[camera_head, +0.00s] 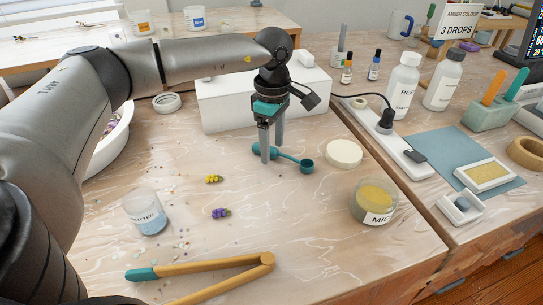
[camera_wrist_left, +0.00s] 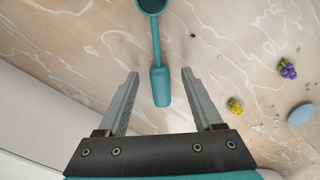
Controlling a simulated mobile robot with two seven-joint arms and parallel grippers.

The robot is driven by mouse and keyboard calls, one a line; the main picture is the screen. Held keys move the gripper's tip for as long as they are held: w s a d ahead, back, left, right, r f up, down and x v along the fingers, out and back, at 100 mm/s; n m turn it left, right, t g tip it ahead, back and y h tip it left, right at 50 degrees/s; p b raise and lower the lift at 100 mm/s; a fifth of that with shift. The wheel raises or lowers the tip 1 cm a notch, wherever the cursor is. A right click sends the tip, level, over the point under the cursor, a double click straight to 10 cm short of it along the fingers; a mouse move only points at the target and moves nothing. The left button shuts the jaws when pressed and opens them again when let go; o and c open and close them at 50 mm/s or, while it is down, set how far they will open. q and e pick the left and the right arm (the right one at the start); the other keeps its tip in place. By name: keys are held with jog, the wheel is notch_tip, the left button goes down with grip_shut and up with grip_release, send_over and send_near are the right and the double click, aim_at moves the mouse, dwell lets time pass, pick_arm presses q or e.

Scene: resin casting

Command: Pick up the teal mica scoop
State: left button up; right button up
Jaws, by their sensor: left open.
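The teal mica scoop (camera_head: 305,165) lies on the pale wooden table, its handle partly behind my left gripper's fingers in the head view. My left gripper (camera_head: 271,153) points down over the handle, its two grey fingers apart. In the left wrist view the handle (camera_wrist_left: 161,85) shows between the open fingers of the gripper (camera_wrist_left: 160,75), with clear gaps on both sides. The scoop's bowl (camera_wrist_left: 152,4) is cut by the top edge there. I cannot tell exactly how high the fingertips are above the table. My right gripper is not in view.
A white block (camera_head: 225,108) stands close behind the gripper. A white round lid (camera_head: 344,153) and a mica jar (camera_head: 374,202) stand right of the scoop. Yellow (camera_head: 213,179) and purple (camera_head: 221,213) flowers, a cup (camera_head: 145,213) and wooden tongs (camera_head: 205,263) lie nearer.

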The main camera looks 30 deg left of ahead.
pick_arm(q)
jog(key=shift+f, duration=0.4)
grip_shut()
dwell(0.4)
